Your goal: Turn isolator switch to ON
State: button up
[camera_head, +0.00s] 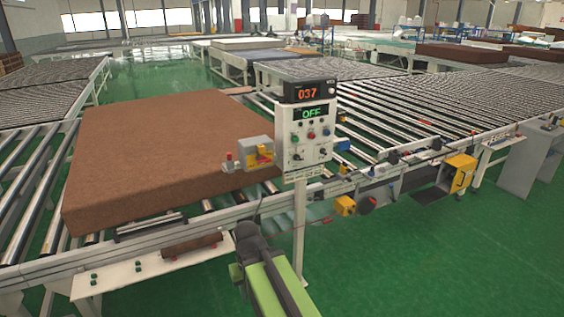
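A pale control panel (308,138) stands on a post right of the middle. Its small display (311,113) reads OFF in green, and a dark unit on top (309,92) shows 037 in orange. Coloured buttons and small dark knobs sit on its face; their exact positions are too small to tell. A grey box with a yellow front (261,157) is at the panel's left, with a red part at its side. I cannot tell for sure which fitting is the isolator switch. My green and black arm reaches in from the bottom, below the panel; no gripper fingers can be made out.
A brown mattress block (150,150) lies on the roller conveyor at left. Conveyor rails (430,155) run behind and right of the panel. A yellow box (461,173) is mounted on the frame at right. Green floor (420,260) is clear in the right foreground.

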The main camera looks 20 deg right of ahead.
aim_at(263, 160)
jog(key=z, duration=0.4)
jog(key=i, duration=1)
jog(key=k, duration=1.35)
jog(key=u, duration=0.3)
jog(key=i, duration=0.8)
jog(key=u, duration=0.2)
